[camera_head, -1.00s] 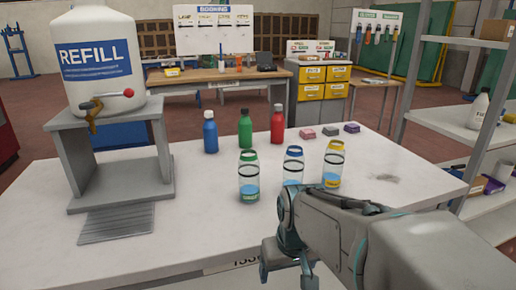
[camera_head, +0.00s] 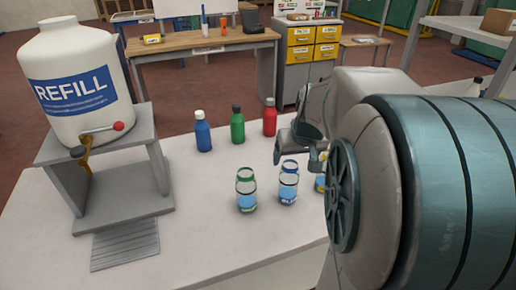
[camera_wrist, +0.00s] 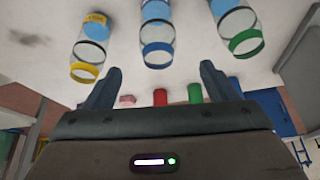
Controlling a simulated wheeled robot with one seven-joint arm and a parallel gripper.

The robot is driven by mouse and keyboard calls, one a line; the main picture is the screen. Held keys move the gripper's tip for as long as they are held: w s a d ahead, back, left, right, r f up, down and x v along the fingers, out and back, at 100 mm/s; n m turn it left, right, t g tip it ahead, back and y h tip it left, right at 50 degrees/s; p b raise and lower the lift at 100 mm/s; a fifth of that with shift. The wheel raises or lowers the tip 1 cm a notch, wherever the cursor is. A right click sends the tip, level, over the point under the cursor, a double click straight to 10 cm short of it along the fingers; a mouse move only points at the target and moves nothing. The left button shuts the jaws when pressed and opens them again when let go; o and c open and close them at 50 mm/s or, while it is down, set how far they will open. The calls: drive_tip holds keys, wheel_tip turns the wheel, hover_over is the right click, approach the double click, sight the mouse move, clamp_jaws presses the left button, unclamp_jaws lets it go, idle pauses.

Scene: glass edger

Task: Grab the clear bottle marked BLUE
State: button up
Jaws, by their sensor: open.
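The clear bottle with blue bands (camera_head: 288,184) stands upright on the white table, between a clear green-banded bottle (camera_head: 246,191) and a clear yellow-banded bottle (camera_head: 320,184) partly hidden by my arm. My gripper (camera_head: 297,160) is open and empty, behind and above the blue-banded bottle. In the wrist view, which looks upside down, the blue-banded bottle (camera_wrist: 157,40) appears ahead of the gap between my fingers (camera_wrist: 160,84), apart from them. The yellow-banded (camera_wrist: 88,50) and green-banded (camera_wrist: 237,25) bottles flank it.
Opaque blue (camera_head: 203,135), green (camera_head: 237,127) and red (camera_head: 270,120) bottles stand farther back. A REFILL tank (camera_head: 80,115) on a grey stand (camera_head: 150,190) is at left. The white table (camera_head: 210,245) is clear in front of the bottles.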

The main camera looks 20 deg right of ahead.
sight(289, 173)
drive_tip(key=p+x, duration=0.1)
drive_tip(key=x, duration=1)
drive_tip(key=shift+d+f, duration=0.2)
drive_tip(key=shift+f, duration=0.05)
drive_tip(key=shift+s, duration=0.1)
drive_tip(key=c, duration=1.1)
